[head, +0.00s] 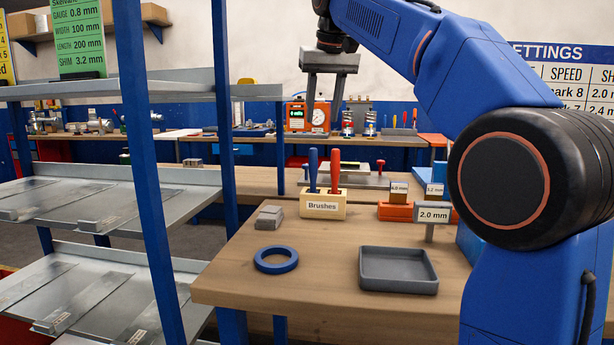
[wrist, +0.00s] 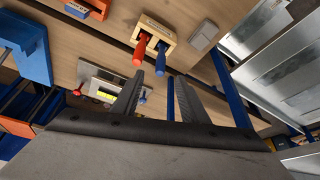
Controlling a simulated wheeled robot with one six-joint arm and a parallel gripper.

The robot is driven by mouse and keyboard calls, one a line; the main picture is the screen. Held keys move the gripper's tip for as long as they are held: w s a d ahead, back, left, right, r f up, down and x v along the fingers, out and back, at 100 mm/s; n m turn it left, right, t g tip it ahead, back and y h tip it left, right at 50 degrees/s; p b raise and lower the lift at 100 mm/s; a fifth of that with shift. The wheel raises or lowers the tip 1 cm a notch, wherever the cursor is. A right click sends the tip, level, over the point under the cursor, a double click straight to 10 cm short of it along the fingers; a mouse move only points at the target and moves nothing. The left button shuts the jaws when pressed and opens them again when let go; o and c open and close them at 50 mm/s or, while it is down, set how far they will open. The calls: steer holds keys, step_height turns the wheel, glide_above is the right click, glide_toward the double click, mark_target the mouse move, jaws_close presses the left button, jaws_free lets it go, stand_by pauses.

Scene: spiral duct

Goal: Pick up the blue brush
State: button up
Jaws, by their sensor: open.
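The blue brush (head: 313,169) stands upright in the left hole of a wooden block labelled "Brushes" (head: 323,206), with a red brush (head: 335,172) beside it on the right. In the wrist view the blue brush (wrist: 161,58) shows beyond my fingers, with the red brush (wrist: 139,52) to its left. My gripper (head: 323,95) is open and empty, pointing down, high above the table in the head view. Its two fingers (wrist: 156,98) are apart in the wrist view, and neither touches a brush. The lower ends of both brushes are hidden inside the block.
The wooden table (head: 330,255) holds a blue ring (head: 276,268), an empty grey tray (head: 398,285), grey blocks (head: 268,218) and a "2.0 mm" sign (head: 433,215). A metal shelf rack (head: 155,200) with blue posts stands at left. Table space lies clear in front of the brush block.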

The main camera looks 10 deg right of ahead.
glide_above(313, 191)
steer(key=f, duration=1)
steer(key=w+f, duration=0.1)
steer(key=f, duration=0.4)
steer(key=shift+d+f, duration=0.15)
steer(key=shift+f, duration=0.2)
jaws_close()
